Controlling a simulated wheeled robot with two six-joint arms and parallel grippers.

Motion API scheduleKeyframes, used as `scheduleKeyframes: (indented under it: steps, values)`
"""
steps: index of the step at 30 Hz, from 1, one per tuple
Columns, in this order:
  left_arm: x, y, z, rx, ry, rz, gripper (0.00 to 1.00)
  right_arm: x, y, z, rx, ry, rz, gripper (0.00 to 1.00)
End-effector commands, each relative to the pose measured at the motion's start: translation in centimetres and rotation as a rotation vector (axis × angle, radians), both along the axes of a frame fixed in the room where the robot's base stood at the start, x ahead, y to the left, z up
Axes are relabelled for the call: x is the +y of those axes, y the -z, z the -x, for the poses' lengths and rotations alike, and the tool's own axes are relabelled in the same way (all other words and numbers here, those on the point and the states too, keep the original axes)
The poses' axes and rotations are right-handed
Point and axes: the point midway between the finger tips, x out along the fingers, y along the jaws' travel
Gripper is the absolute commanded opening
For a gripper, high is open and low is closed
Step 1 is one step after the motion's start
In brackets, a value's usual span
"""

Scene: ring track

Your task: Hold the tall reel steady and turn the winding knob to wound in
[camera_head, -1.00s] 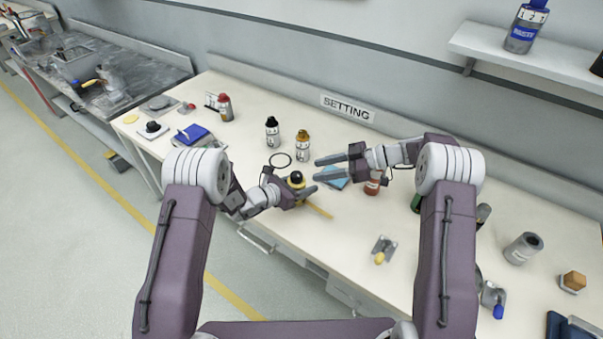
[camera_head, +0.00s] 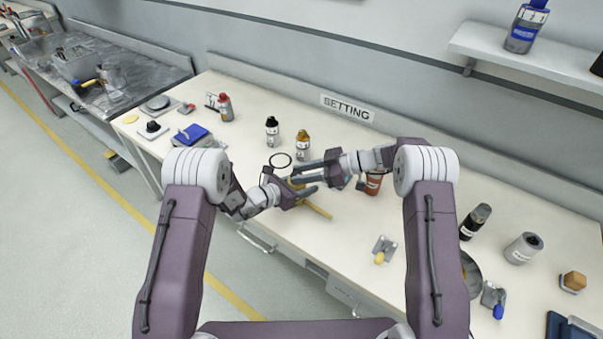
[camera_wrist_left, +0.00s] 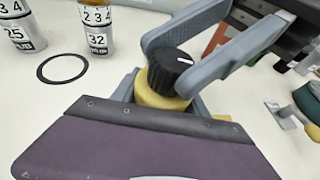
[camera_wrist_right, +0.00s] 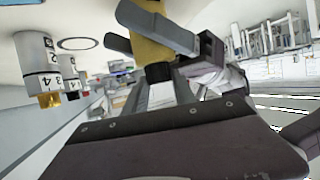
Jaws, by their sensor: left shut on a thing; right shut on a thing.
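The tall reel is a yellow body (camera_wrist_left: 160,95) with a black ribbed knob (camera_wrist_left: 170,72) on top, which bears a white mark. In the head view the grippers mostly hide it. My left gripper (camera_head: 298,192) is shut on the yellow body, its fingers on both sides in the left wrist view. My right gripper (camera_head: 297,177) comes in from the right above it and is shut on the knob, one finger on each side. In the right wrist view the yellow body (camera_wrist_right: 152,45) shows beyond the dark knob (camera_wrist_right: 158,72).
A black ring (camera_head: 280,160), a black-capped bottle (camera_head: 272,131) and a yellow-capped bottle (camera_head: 302,146) stand behind the reel. A tan strip (camera_head: 318,211) lies in front. The bench front between is mostly clear.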

Motion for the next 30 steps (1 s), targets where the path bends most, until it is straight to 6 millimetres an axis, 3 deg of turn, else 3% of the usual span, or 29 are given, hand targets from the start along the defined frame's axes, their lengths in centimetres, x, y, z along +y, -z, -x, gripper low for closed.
scheduleKeyframes:
  steps: [8, 30]
  values:
    - [-0.02, -0.01, 0.01, 0.001, 0.0, 0.001, 0.03, 0.15, -0.23, 0.13, -0.001, 0.104, -0.006, 0.0]
    - [-0.09, 0.09, 0.12, 0.002, 0.004, -0.001, 0.03, 0.83, -0.2, 0.96, -0.003, 0.669, -0.003, 0.0]
